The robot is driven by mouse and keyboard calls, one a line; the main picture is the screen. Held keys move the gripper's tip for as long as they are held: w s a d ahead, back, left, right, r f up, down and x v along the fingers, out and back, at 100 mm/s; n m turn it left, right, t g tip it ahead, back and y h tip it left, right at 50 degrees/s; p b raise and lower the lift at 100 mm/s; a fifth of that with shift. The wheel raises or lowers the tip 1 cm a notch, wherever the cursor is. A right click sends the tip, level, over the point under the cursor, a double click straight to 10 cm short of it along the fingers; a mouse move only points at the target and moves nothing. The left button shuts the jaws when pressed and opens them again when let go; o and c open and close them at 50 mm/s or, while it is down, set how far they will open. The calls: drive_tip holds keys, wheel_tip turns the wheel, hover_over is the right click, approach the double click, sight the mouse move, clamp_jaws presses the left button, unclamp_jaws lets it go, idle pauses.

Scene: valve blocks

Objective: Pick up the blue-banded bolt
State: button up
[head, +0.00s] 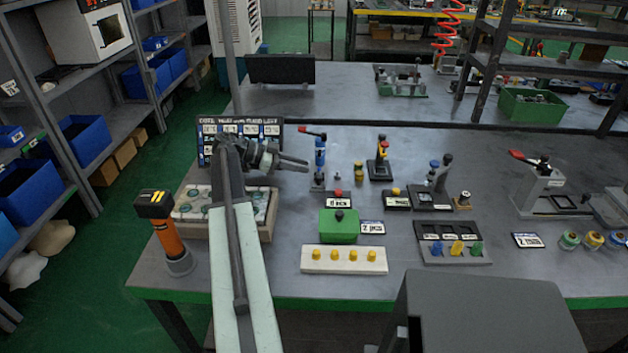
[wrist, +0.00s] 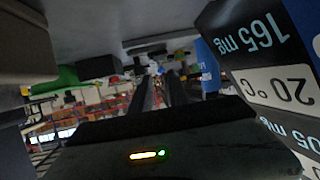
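No bolt can be told for certain at this size. The banded pieces cannot be made out in the wrist view.
A lettered board (head: 246,130) stands close behind my gripper. A tray of round parts (head: 258,222) and an orange-and-black tool (head: 167,231) are at left. A green box (head: 339,226), a white strip with yellow pegs (head: 344,260) and a dark block with coloured plugs (head: 452,254) occupy the middle.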

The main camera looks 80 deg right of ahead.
sight(319, 170)
drive_tip(key=b+x, duration=0.2)
drive_tip(key=x, duration=0.4)
drive_tip(key=shift+s+d+f, duration=0.1)
drive_tip(key=shift+s+f, duration=0.05)
drive_tip(key=shift+s, duration=0.2)
clamp_jaws()
